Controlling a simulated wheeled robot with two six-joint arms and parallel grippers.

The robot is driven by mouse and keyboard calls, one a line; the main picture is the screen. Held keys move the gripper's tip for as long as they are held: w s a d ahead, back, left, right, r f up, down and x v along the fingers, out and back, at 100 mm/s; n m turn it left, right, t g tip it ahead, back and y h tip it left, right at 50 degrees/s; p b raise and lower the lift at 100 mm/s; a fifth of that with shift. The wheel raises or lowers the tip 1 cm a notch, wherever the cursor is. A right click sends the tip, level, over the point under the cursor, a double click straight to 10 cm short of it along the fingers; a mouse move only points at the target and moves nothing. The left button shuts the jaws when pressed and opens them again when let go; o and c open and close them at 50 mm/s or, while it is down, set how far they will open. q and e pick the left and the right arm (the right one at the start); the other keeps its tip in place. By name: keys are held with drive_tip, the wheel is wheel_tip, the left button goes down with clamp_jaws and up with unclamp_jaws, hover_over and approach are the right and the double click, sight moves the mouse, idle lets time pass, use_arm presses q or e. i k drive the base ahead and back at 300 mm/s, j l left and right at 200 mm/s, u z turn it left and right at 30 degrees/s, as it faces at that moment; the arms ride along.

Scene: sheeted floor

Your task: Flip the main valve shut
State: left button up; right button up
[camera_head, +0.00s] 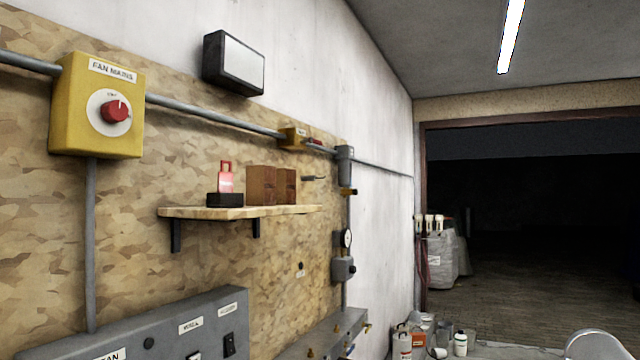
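No part in view is labelled as the main valve, and I cannot tell for sure which one it is. A grey vertical pipe on the far part of the board carries a grey cylindrical fitting (345,153), a small dark and yellow fitting (348,192), a round gauge (346,238) and a grey block (343,269) below the gauge. A small yellow box with a red part (313,141) sits on the horizontal pipe to the left of it. The handle positions are too small to read. Neither of my grippers shows.
A yellow "FAN MAINS" box (98,104) with a red knob hangs at left. A wooden shelf (185,212) holds a red-tagged item and brown blocks. A grey switch panel (190,325) juts out below. Bottles (460,343) stand low right, before a dark doorway (540,220).

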sight(310, 139)
drive_tip(key=i+u, duration=0.15)
drive_tip(key=u, duration=0.2)
drive_tip(key=i+l+u, duration=0.1)
drive_tip(key=u, duration=0.25)
drive_tip(key=i+l+u, duration=0.1)
drive_tip(key=u, duration=0.2)
drive_tip(key=i+l, duration=0.15)
drive_tip(key=l, duration=0.2)
drive_tip(key=i+l+u, duration=0.15)
drive_tip(key=i+l, duration=0.2)
drive_tip(key=l, duration=0.3)
drive_tip(key=i+l+u, duration=0.15)
drive_tip(key=l, duration=0.2)
drive_tip(key=i+l, duration=0.15)
drive_tip(key=l, duration=0.2)
drive_tip(key=i+l+u, duration=0.15)
drive_tip(key=l, duration=0.2)
drive_tip(key=i+l, duration=0.1)
drive_tip(key=l, duration=0.3)
drive_tip(key=j+u, duration=0.05)
